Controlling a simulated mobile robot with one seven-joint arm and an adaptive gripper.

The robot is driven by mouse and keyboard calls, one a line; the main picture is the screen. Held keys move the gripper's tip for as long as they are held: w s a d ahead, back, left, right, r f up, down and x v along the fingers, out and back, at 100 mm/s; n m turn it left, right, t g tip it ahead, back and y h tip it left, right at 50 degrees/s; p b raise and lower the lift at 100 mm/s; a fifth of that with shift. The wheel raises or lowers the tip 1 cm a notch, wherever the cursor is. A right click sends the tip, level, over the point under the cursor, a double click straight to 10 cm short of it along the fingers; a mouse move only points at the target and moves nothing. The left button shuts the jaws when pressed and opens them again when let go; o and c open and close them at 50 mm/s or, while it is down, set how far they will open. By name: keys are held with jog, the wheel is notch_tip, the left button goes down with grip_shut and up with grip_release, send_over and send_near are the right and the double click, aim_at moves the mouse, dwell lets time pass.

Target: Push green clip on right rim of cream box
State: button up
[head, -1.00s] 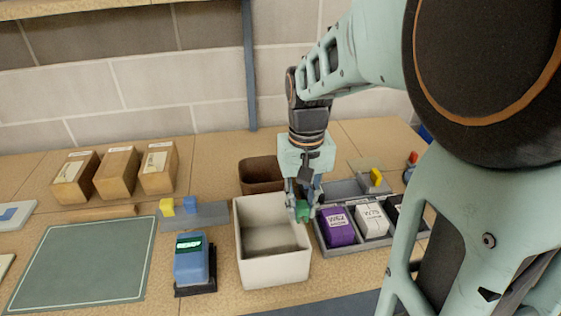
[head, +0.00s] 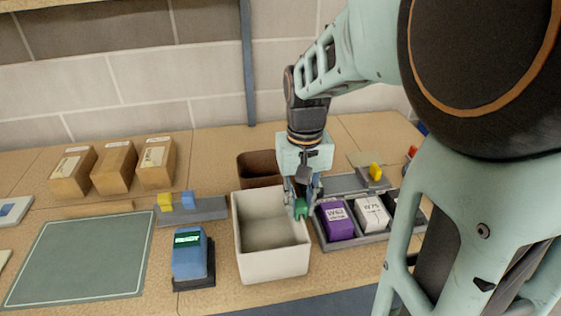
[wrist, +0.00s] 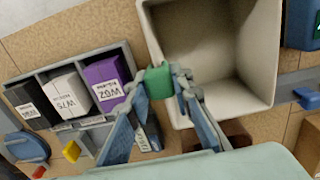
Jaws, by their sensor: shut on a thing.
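The cream box (head: 272,267) stands open and empty on the bench, and it also shows in the wrist view (wrist: 228,98). The green clip (head: 300,208) is at the box's right rim in the head view. My gripper (head: 301,205) is shut on the clip from above. In the wrist view the clip (wrist: 158,82) sits between my fingertips (wrist: 158,84) and overlaps the rim. I cannot tell how far down over the rim it sits.
A grey tray (head: 365,238) with purple, white and black boxes stands close to the right of the cream box. A brown bin (head: 257,163) is behind it. A blue device (head: 188,255) stands at left. A green mat (head: 80,258) lies further left.

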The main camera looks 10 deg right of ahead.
jog(key=shift+f, duration=0.15)
jog(key=o, duration=0.9)
jog(key=o, duration=0.3)
jog(key=shift+r+p, duration=2.9)
jog(key=shift+r, duration=0.7)
